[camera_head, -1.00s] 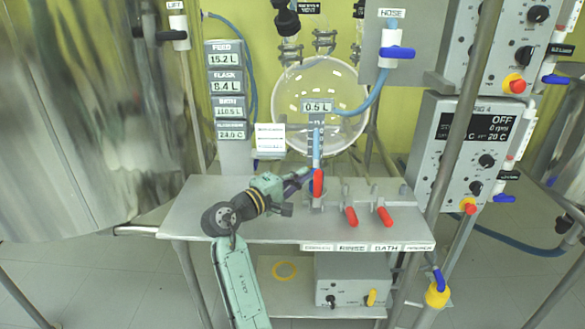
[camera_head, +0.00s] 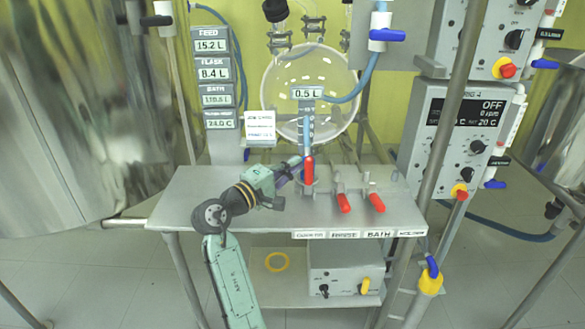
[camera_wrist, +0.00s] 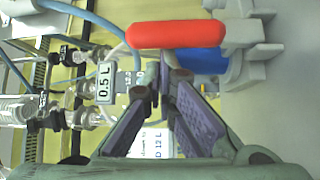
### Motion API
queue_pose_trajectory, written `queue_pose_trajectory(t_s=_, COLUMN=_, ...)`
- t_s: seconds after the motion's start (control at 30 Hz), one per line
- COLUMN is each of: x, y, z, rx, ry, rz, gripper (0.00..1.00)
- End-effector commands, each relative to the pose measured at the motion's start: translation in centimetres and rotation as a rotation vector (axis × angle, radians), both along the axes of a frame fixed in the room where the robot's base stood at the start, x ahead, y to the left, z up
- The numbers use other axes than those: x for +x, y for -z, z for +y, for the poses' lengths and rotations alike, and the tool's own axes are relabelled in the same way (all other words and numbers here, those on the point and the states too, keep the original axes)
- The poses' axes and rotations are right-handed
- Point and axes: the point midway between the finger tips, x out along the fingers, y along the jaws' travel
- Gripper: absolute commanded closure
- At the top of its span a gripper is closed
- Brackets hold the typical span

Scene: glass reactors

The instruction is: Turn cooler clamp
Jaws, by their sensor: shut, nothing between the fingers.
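Three clamps with red handles stand in a row on the grey shelf (camera_head: 250,222). The leftmost clamp's red handle (camera_head: 309,170) points upright, with a blue hose rising behind it. The other two handles, middle (camera_head: 344,203) and right (camera_head: 377,203), tilt towards the front. My gripper (camera_head: 300,163) is shut and empty, right beside the leftmost handle. In the wrist view this red handle (camera_wrist: 178,34) lies across, just beyond my purple fingertips (camera_wrist: 155,75); I cannot tell whether they touch.
A round glass flask (camera_head: 330,85) hangs behind the shelf. A display column (camera_head: 220,90) stands at the back left. A large steel vessel (camera_head: 75,110) fills the left. A control box (camera_head: 465,140) and slanted posts stand at the right.

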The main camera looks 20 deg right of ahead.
Motion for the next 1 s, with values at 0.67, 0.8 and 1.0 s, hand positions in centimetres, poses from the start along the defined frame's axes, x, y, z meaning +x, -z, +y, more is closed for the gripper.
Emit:
queue_pose_trajectory(t_s=0.67, x=-1.7, y=0.9, z=0.5, rx=-0.062, ry=0.0, rz=-0.215, gripper=1.0)
queue_pose_trajectory(t_s=0.8, x=-2.6, y=0.8, z=0.8, rx=-0.084, ry=0.0, rz=-0.293, gripper=1.0)
queue_pose_trajectory(t_s=1.0, x=-4.0, y=0.9, z=1.1, rx=-0.082, ry=0.0, rz=-0.288, gripper=1.0)
